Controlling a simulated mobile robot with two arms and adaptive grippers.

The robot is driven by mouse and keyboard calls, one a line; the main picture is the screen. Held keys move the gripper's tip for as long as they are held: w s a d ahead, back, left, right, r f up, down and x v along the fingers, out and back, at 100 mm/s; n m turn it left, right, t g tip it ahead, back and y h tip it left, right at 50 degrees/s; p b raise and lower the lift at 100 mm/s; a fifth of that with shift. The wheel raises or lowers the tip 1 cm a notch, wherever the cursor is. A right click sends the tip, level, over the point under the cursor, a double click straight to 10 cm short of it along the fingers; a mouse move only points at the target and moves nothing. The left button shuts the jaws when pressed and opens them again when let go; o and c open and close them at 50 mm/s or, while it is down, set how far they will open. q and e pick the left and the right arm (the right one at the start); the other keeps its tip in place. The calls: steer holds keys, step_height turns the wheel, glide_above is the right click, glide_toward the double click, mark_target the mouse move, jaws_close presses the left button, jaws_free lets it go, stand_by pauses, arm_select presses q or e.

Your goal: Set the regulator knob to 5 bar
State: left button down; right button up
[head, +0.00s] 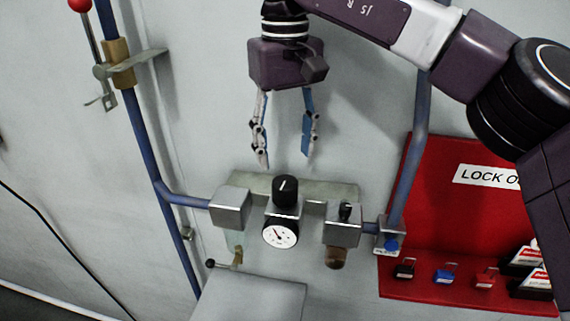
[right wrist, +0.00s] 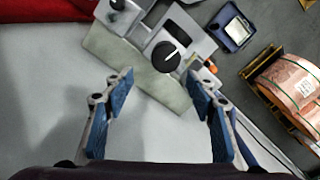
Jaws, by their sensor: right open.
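The regulator knob (head: 286,190) is black with a white pointer line and sits on top of the regulator body. In the right wrist view the knob (right wrist: 167,57) lies ahead of the fingertips, roughly between them. A round white gauge (head: 280,233) with a dark needle faces out below the knob; its numbers are too small to read. My right gripper (head: 287,160) hangs above the knob, fingers pointing down, open and empty. It also shows in the right wrist view (right wrist: 160,85), apart from the knob. My left gripper is not in view.
Metal blocks (head: 231,207) flank the regulator, and a small black knob (head: 345,211) tops the right one. Blue pipes (head: 150,150) run on both sides. A red lockout board (head: 440,215) with padlocks is at right. A copper coil (right wrist: 292,85) shows in the wrist view.

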mark_target(285, 181)
steer(key=s+f, duration=0.1)
steer(key=f+p, duration=0.1)
steer(key=f, duration=0.1)
steer(key=s+f+p, duration=0.1)
steer(key=shift+s+f, duration=0.3)
steer(key=shift+f, duration=0.1)
steer(key=shift+w+f, duration=0.3)
steer(key=shift+f, duration=0.2)
steer(key=shift+w+f, duration=0.25)
steer(key=shift+f, duration=0.2)
steer(key=shift+s, duration=0.2)
steer(key=shift+c, duration=2.2)
steer(key=c, duration=0.7)
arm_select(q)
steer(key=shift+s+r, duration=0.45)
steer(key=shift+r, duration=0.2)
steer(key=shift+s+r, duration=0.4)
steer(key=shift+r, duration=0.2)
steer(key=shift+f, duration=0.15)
arm_select(e)
steer(key=shift+f+m, duration=0.1)
steer(key=shift+m, duration=0.2)
